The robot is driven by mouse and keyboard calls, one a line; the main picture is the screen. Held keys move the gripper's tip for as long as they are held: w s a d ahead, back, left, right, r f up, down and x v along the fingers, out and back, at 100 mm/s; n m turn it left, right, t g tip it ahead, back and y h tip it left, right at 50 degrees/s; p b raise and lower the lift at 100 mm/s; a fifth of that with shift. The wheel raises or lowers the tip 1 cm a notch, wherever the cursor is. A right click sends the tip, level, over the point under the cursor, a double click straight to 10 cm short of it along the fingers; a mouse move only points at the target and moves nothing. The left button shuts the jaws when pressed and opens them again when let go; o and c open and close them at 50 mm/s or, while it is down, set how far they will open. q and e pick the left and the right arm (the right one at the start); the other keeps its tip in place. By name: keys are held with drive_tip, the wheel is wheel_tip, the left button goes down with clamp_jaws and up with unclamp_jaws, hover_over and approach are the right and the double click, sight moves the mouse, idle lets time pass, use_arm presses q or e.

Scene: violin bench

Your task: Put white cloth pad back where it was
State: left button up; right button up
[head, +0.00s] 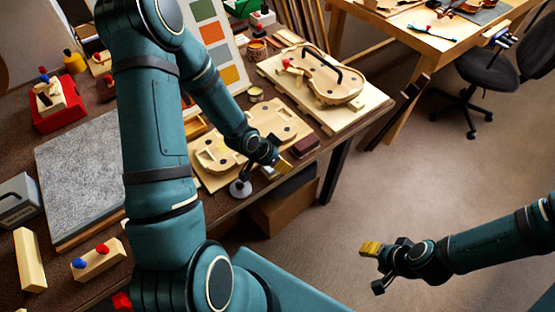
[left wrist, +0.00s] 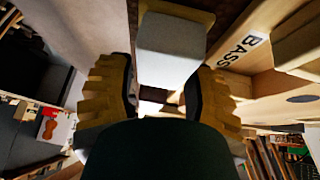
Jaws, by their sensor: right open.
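A white block-like pad (left wrist: 170,50) with a tan edge sits between the yellow fingers of my left gripper (left wrist: 163,92) in the left wrist view. It appears held between them, and I take it to be the white cloth pad. In the head view my left gripper (head: 272,160) is at the bench's front edge, beside the nearer wooden violin form; its fingers are small and partly hidden there. My right gripper (head: 372,262) is open and empty above the floor, away from the bench.
A nearer wooden form (head: 215,158) and a farther violin mould (head: 325,75) lie on the bench. A grey disc-based item (head: 240,188) stands at the front edge. A dark red block (head: 303,146) is close by. A wooden face lettered BASS (left wrist: 255,45) is close to my left gripper.

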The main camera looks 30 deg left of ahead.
use_arm(q)
drive_tip(key=shift+r, duration=0.1)
drive_tip(key=shift+s+a+r+p, duration=0.1)
drive_tip(key=shift+r+p, duration=0.2)
drive_tip(key=shift+r, duration=0.05)
drive_tip(key=shift+p+v, duration=2.4)
drive_tip(key=shift+v, duration=3.3)
drive_tip(key=s+d+f+n+g, duration=0.1)
drive_tip(key=s+d+f+n, duration=0.1)
drive_tip(key=d, duration=0.7)
drive_tip(key=s+d+f+n+g, duration=0.2)
drive_tip(key=s+d+f+n, duration=0.1)
drive_tip(key=d+f, duration=0.4)
drive_tip(key=d+n, duration=0.1)
drive_tip(key=d, duration=0.2)
drive_tip(key=shift+s+d+f+g+h, duration=0.2)
drive_tip(key=shift+s+f+g+h, duration=0.1)
drive_tip(key=shift+s+h, duration=0.1)
